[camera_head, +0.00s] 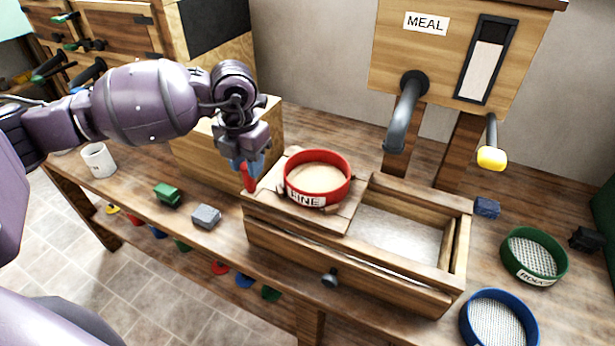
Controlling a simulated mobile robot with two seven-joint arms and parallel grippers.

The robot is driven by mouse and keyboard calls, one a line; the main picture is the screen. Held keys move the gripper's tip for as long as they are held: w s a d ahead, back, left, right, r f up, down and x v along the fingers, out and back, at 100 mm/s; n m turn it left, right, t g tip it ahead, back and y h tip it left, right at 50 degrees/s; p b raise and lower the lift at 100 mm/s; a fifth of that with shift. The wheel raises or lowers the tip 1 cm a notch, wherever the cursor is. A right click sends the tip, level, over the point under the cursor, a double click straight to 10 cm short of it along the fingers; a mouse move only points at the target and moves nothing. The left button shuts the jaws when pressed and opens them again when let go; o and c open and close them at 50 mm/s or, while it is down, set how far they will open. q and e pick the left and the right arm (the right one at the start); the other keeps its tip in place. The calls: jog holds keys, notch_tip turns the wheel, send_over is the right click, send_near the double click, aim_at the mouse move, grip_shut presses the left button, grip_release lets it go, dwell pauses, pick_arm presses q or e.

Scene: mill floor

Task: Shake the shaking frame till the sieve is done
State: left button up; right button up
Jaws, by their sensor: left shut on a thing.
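The red sieve (318,177), labelled FINE, sits on the wooden shaking frame (345,214) at the left end of an open wooden box (330,262). Pale meal shows inside the sieve. My left gripper (249,168) is just left of the sieve, pointing down, shut on a red upright grip at the frame's left edge. The gripper hides part of this grip. The box's right part is uncovered and shows a pale floor or layer of meal. My right gripper is not in view.
A MEAL hopper (455,50) with a grey spout (404,115) and yellow-ended lever (491,155) stands behind. Green (534,255) and blue (499,320) sieves lie right. A mug (98,160), green block (167,194) and grey block (206,216) stand left on the bench.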

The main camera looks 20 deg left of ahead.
pick_arm(q)
jog(key=shift+a, duration=0.4)
jog(key=d, duration=0.9)
jog(key=shift+s+p, duration=0.35)
jog(key=shift+p, duration=0.05)
jog(key=shift+d, duration=0.4)
jog(key=shift+a, duration=0.1)
